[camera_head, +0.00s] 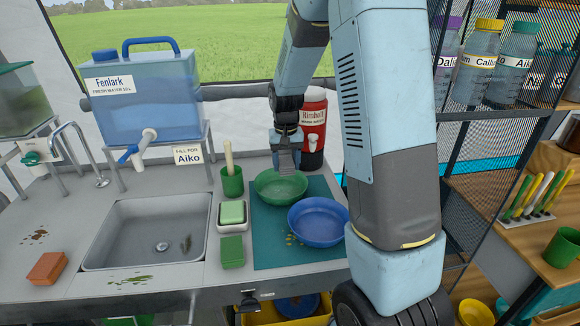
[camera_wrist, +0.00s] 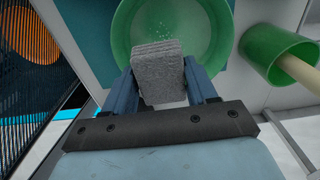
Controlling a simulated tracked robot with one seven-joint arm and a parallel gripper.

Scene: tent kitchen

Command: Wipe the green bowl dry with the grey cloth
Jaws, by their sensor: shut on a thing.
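The green bowl (camera_head: 272,193) sits upright on the teal mat at the back of the counter, behind the blue bowl. In the wrist view the green bowl (camera_wrist: 124,30) shows small pale droplets on its inside. My gripper (camera_head: 287,165) is over the bowl and points down. It is shut on the grey cloth (camera_wrist: 158,72), a folded block between the two blue fingers. The cloth (camera_head: 288,160) overlaps the bowl in both views. I cannot tell whether it touches the bowl's inside.
A blue bowl (camera_head: 318,222) stands on the teal mat (camera_head: 300,254). A green cup with a handle (camera_head: 232,181) and a soap dish (camera_head: 232,214) are left of the mat. The red Rinsholt container (camera_head: 313,125) stands close behind. The sink (camera_head: 150,235) is left.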

